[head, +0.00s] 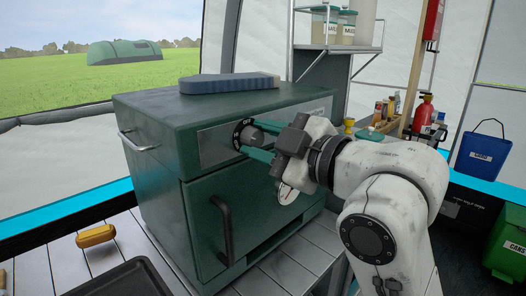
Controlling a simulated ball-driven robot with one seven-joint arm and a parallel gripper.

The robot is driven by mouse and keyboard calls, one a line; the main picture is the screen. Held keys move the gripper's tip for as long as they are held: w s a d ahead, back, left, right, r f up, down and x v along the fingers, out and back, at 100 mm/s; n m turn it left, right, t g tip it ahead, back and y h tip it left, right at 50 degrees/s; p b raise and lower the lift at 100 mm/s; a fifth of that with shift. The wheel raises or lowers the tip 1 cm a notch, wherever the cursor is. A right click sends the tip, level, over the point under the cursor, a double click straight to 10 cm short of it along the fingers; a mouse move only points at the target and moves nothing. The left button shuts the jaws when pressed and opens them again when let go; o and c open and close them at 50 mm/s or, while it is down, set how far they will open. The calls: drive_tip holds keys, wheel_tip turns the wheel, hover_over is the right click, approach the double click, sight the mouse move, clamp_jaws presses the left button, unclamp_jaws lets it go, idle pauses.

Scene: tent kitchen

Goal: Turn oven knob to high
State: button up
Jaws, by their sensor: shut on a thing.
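The green oven (150,115) stands on the slatted counter in the middle of the head view. Its grey knob (249,134), on a black dial marked "OFF", sits on the front panel. My gripper (254,141) reaches in from the right, with its green fingers shut on the knob from above and below. The fingers and the gripper body cover part of the dial, so the pointer and the high mark cannot be read. The oven door with its black handle (224,222) is below. A round gauge (287,195) is partly hidden behind my gripper.
A blue-grey block (228,83) lies on top of the oven. A yellow object (95,236) and a dark tray (125,282) are on the counter at front left. Bottles (423,112), a blue bucket (483,152) and a green bin (508,245) are at right.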

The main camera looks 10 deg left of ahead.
drive_tip(key=shift+f+n+b, duration=0.1)
drive_tip(key=shift+n+b, duration=0.35)
drive_tip(key=shift+n, duration=0.35)
drive_tip(key=o, duration=1)
drive_tip(key=shift+o, duration=0.2)
drive_tip(key=v, duration=1)
drive_tip(key=shift+s+d, duration=0.25)
drive_tip(key=shift+s, duration=0.05)
